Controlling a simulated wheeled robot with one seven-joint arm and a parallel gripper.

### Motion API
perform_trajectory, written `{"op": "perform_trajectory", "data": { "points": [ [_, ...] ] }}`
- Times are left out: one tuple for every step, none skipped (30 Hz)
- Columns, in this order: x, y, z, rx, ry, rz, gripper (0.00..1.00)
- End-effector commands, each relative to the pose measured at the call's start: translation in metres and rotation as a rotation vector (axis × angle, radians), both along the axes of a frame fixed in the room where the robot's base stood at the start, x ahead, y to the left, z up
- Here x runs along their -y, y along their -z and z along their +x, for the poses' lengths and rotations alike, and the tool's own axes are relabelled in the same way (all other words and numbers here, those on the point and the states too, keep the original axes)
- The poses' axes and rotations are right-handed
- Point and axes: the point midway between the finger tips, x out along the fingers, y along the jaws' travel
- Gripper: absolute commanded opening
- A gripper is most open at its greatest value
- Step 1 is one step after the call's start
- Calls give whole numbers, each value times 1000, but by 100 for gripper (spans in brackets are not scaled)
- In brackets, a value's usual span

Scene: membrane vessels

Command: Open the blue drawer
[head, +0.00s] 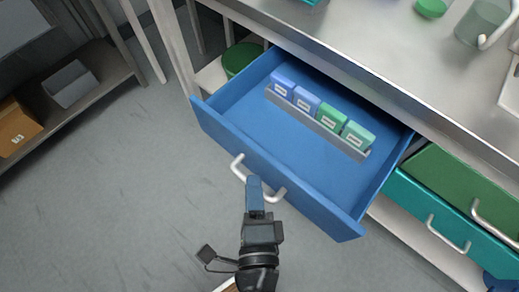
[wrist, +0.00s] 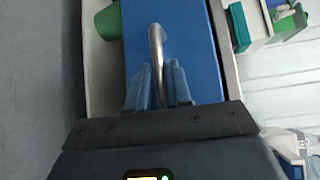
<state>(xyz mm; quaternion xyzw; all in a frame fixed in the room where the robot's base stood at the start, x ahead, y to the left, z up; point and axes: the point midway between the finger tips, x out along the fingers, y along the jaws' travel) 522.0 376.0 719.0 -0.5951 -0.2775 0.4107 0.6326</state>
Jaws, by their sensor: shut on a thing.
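The blue drawer (head: 228,133) is pulled well out from under the steel counter in the head view. Its front also fills the middle of the wrist view (wrist: 190,45). It has a pale bar handle (head: 238,168), which shows in the wrist view (wrist: 156,45) running down between the fingers. My gripper (head: 255,190) is at the drawer front and is shut on the handle. Its blue fingers (wrist: 160,88) lie on both sides of the bar. Inside the drawer, a grey rack (head: 318,124) holds blue and green labelled boxes.
Green (head: 462,190) and teal (head: 432,215) drawers, shut, are to the right. The steel counter (head: 400,60) above carries a green lid (head: 431,7) and a clear vessel (head: 480,25). A shelf (head: 60,105) with boxes stands at left. The grey floor (head: 110,210) is clear.

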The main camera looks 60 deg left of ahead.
Motion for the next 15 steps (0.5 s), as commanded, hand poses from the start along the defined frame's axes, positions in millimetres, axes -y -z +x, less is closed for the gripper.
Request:
{"op": "perform_trajectory", "data": {
  "points": [
    [1, 1, 0, -1, 3, -2, 0],
    [1, 1, 0, -1, 3, -2, 0],
    [1, 1, 0, -1, 3, -2, 0],
    [1, 1, 0, -1, 3, -2, 0],
    [1, 1, 0, -1, 3, -2, 0],
    [1, 1, 0, -1, 3, -2, 0],
    [1, 1, 0, -1, 3, -2, 0],
    [1, 1, 0, -1, 3, -2, 0],
    [1, 1, 0, -1, 3, -2, 0],
    [1, 1, 0, -1, 3, -2, 22],
    [1, 1, 0, -1, 3, -2, 25],
    [1, 1, 0, -1, 3, -2, 29],
    [1, 1, 0, 0, 3, -1, 32],
    [1, 1, 0, 0, 3, -1, 34],
    [1, 1, 0, 0, 2, -1, 38]
  ]
}}
